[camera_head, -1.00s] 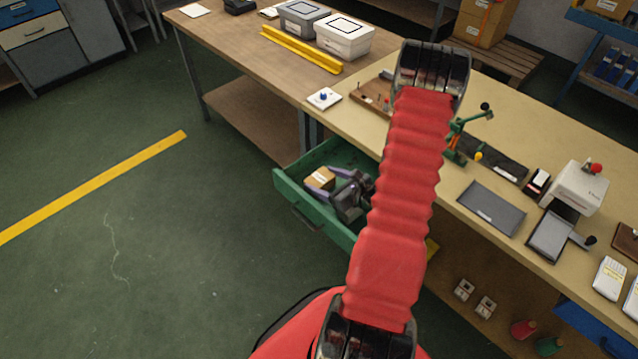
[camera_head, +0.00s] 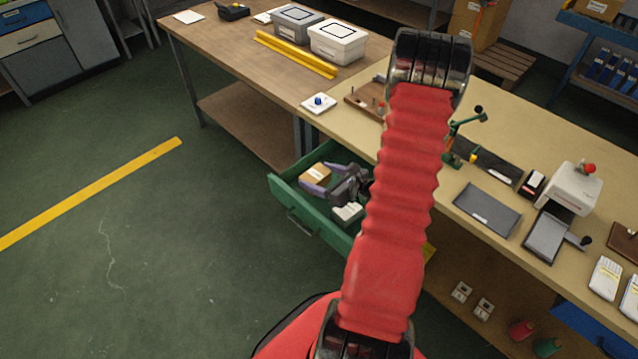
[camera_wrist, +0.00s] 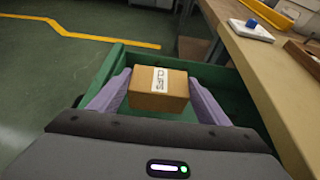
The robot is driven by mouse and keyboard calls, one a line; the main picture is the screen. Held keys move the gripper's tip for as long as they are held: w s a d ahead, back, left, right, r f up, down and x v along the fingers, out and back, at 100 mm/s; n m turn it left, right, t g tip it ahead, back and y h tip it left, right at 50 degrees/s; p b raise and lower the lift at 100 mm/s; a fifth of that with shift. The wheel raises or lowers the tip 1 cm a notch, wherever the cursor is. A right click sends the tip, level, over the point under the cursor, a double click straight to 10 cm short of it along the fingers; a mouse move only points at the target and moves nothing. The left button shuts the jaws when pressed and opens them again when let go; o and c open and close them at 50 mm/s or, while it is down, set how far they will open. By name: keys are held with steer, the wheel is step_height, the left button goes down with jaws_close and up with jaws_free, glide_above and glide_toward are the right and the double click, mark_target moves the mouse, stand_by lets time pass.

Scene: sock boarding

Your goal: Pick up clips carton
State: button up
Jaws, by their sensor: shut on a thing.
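The clips carton (camera_wrist: 158,88) is a small brown box with a white label reading "CLIPS". My gripper (camera_wrist: 157,95) is shut on it, with one purple finger on each side of the carton in the wrist view. In the head view the carton (camera_head: 316,174) and my gripper (camera_head: 325,181) show over the open green drawer (camera_head: 300,215), beside my red arm. The carton appears level. The head view does not clearly show how far it is above the drawer floor.
The drawer wall (camera_wrist: 75,120) surrounds the carton. The workbench (camera_head: 540,130) edge runs close on the right. Open green floor (camera_head: 170,240) lies to the left.

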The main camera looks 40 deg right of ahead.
mark_target(319, 177)
steer(key=shift+r, duration=3)
steer(key=shift+a, duration=0.1)
